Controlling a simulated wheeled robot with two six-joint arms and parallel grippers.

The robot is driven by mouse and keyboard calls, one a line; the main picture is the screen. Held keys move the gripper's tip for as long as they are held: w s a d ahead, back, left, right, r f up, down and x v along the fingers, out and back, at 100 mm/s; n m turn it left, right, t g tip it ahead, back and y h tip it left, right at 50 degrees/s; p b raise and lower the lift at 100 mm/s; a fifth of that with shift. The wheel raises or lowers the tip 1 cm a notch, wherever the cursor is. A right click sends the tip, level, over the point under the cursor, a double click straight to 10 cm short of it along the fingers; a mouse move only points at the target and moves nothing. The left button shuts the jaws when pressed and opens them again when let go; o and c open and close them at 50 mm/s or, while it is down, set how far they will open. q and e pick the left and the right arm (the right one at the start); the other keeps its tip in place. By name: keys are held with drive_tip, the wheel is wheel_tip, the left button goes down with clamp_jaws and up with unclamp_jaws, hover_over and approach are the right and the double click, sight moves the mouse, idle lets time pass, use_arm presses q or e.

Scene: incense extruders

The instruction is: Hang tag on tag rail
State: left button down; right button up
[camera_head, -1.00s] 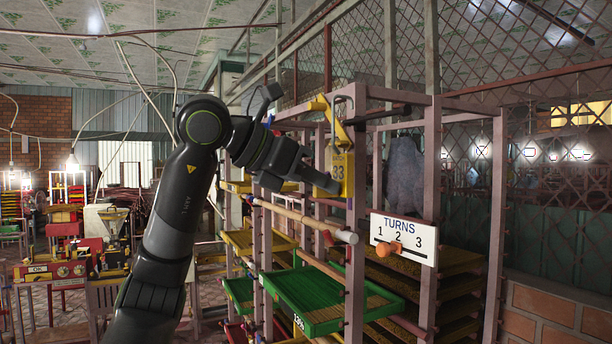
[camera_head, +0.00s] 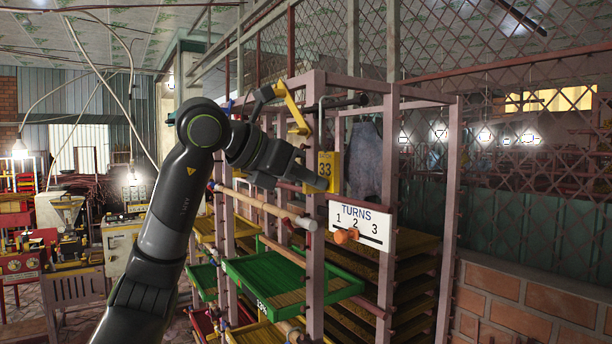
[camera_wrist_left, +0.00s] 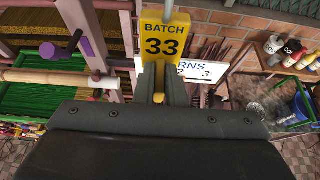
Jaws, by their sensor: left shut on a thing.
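The yellow tag (camera_head: 327,165) reads BATCH 33 and hangs upright, with a grey hook (camera_head: 322,120) rising from its top. My left gripper (camera_head: 317,183) is shut on the tag's lower part. The left wrist view shows the tag (camera_wrist_left: 165,40) held between the fingertips (camera_wrist_left: 165,88). A dark rod (camera_head: 350,101), which may be the tag rail, sticks out at the rack's upper part. The hook's top overlaps the rod's left end in the head view; I cannot tell whether they touch. My right gripper is out of view.
The pink rack (camera_head: 313,250) stands close around the tag, with a white TURNS board (camera_head: 362,226) just below right. A pale roller (camera_head: 265,205) and green tray (camera_head: 285,285) lie below my gripper. A yellow bracket (camera_head: 296,112) is at upper left.

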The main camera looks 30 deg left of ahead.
use_arm(q)
drive_tip(key=shift+f, duration=0.15)
drive_tip(key=c, duration=1.1)
unclamp_jaws()
drive_tip(key=shift+s, duration=0.1)
drive_tip(key=shift+s+a+f+b, duration=0.1)
drive_tip(key=shift+s+a+b, duration=0.3)
drive_tip(key=shift+s+b, duration=0.4)
drive_tip(key=s+a+b, duration=0.2)
drive_tip(key=s+b, duration=0.1)
drive_tip(key=s, duration=0.3)
drive_tip(key=shift+s+a, duration=0.35)
